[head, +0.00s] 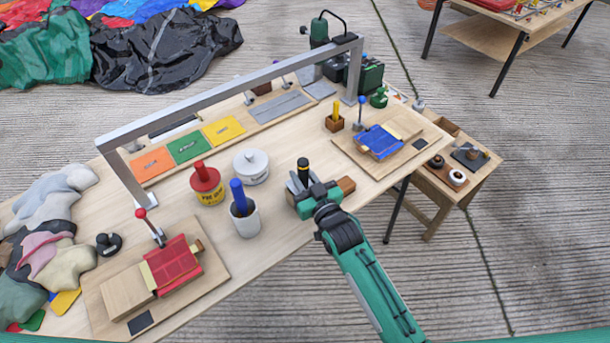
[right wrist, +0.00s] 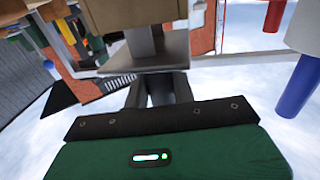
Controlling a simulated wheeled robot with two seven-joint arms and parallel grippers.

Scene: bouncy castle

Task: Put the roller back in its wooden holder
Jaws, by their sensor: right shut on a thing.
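My right gripper (head: 301,187) is over the table near its front edge, shut on what seems to be the roller (head: 303,166). The roller's upright black handle with a yellow band shows above the fingers; its lower part is hidden. A brown wooden block (head: 347,186), seemingly the holder, shows just right of the gripper and is partly covered by it. In the right wrist view, the right gripper (right wrist: 158,88) has grey metal parts in front of it and a brown block (right wrist: 135,14) beyond. I cannot tell whether the roller touches the block. My left gripper is out of view.
A white cup (head: 245,221) with a blue handle and a red-lidded yellow tin (head: 208,187) stand left of the gripper. A small brown block (head: 335,123) holds a yellow stick behind. A blue press (head: 380,143) is right; a metal frame (head: 240,88) spans the table.

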